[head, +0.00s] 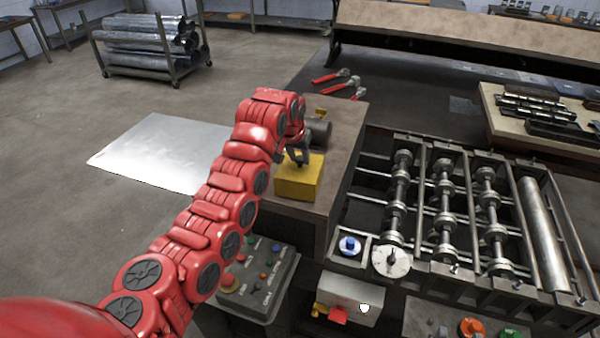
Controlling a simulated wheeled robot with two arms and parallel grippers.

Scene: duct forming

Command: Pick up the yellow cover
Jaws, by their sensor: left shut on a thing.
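The yellow cover (298,181) is a small box-like piece on the left end of the forming machine, beside a dark grey cylinder. My left gripper (300,160) is at the top of the yellow cover, its dark fingers pointing down and shut on it. The red forearm hides part of the area to the left of the cover. I cannot tell whether the cover is lifted off the surface. My right gripper is not in view.
A dark cylinder (319,132) stands just behind the cover. Rollers (442,205) fill the machine to the right. A control box (262,280) with buttons is in front. Red-handled snips (335,76) lie on the table behind. A metal sheet (150,150) lies at left.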

